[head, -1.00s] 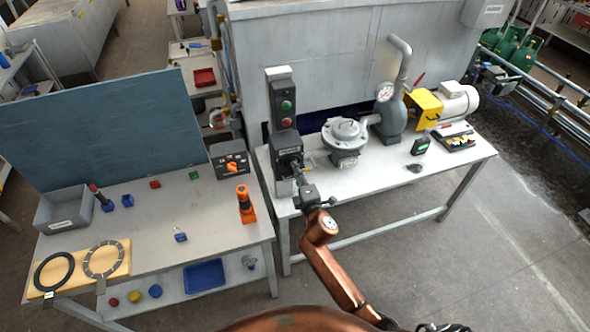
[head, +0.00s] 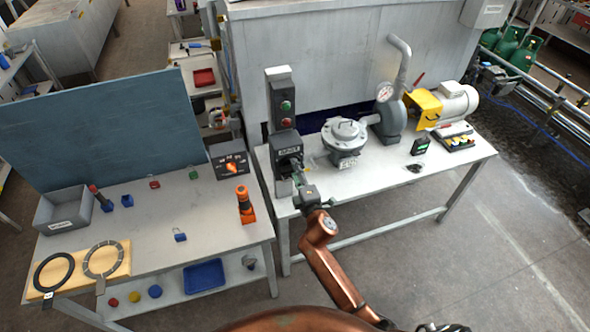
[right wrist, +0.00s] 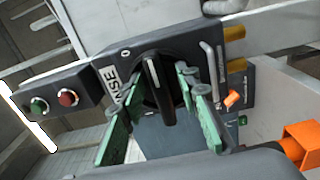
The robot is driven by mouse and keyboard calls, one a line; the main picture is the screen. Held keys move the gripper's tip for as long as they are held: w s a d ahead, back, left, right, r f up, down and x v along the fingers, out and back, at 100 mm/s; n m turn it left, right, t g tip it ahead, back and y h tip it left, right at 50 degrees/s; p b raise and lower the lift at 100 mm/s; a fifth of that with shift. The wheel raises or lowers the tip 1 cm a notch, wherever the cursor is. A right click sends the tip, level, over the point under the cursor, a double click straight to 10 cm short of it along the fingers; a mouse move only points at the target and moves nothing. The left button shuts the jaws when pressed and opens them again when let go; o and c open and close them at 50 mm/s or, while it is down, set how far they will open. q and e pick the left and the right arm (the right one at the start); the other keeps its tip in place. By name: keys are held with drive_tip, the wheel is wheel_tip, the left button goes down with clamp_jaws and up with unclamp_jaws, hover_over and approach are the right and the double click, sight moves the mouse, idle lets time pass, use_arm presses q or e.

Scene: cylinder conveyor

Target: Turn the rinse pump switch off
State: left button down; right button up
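The rinse pump switch is a black rotary knob (right wrist: 158,88) on a dark box labelled "NSE" in the right wrist view, with an "O" mark at its upper left. The knob's white line runs nearly up and down in that view, beside the "O" rather than toward it. In the head view the switch box (head: 286,146) stands at the table's left end, below a panel with a green and a red button. My right gripper (right wrist: 161,88) has its green-padded fingers apart, one on each side of the knob; firm contact cannot be told. My left gripper is out of view.
A pump with a round lid (head: 345,134), a gauge (head: 386,92) and a yellow-guarded motor (head: 458,102) stand to the right on the white table. Another box with an orange knob (head: 231,167) and an orange bottle-like tool (head: 245,206) are on the left bench.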

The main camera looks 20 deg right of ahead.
drive_tip(key=s, duration=1.2)
drive_tip(key=shift+d, duration=0.2)
